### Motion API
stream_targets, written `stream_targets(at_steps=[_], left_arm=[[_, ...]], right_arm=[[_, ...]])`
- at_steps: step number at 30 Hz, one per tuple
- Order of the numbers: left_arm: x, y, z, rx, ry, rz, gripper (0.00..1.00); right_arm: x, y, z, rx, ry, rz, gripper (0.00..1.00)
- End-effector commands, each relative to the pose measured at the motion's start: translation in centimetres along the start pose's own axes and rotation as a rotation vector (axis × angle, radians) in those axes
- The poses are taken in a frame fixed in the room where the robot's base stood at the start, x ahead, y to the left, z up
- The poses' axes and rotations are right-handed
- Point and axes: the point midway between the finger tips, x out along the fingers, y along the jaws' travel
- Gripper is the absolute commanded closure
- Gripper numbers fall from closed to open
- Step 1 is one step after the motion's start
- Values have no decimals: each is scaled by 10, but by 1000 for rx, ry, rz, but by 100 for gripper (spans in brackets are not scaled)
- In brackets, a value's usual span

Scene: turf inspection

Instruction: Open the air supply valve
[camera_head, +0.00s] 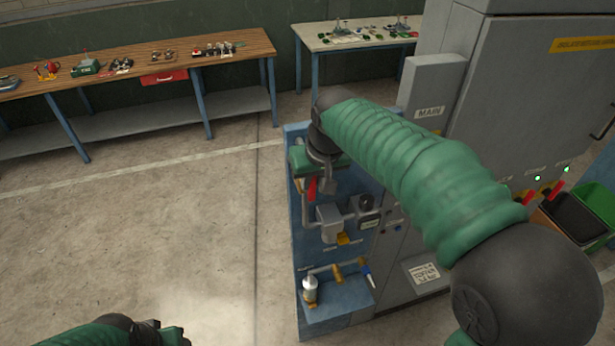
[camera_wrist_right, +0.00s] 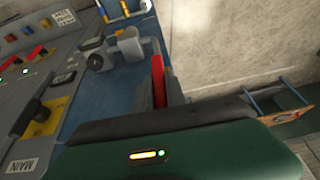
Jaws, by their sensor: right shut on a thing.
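The red valve lever (camera_head: 312,188) is on the upper left of the blue panel (camera_head: 297,240), beside grey pipework. In the right wrist view the red lever (camera_wrist_right: 158,80) stands upright in the picture, just beyond the green gripper body. My right gripper (camera_head: 316,178) is at the panel and shut on the red lever. Its fingertips are mostly hidden by its own body and wrist. My left arm shows only at the bottom left edge, and the fingers of my left gripper are out of sight.
A grey cabinet (camera_head: 485,110) marked MAIN stands right of the panel. A small bottle (camera_head: 310,289) sits on the panel's lower shelf. A wooden workbench (camera_head: 130,68) and a lighter table (camera_head: 350,38) stand behind. A green bin (camera_head: 590,210) is at right. The floor left of the panel is clear.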

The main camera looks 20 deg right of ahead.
Motion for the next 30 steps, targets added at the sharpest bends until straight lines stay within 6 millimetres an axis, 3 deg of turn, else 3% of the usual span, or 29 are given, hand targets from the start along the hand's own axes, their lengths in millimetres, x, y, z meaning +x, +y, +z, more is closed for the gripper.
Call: stream_targets(at_steps=[17, 18, 23, 30], left_arm=[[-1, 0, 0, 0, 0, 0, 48], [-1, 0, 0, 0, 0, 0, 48], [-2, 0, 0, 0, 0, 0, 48], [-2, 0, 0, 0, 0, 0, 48]], right_arm=[[4, 0, 4, -19, -13, 42, 100], [4, 0, 4, -19, -14, 42, 82], [4, 0, 3, -18, -10, 42, 62], [1, 0, 2, -16, -5, 41, 62]])
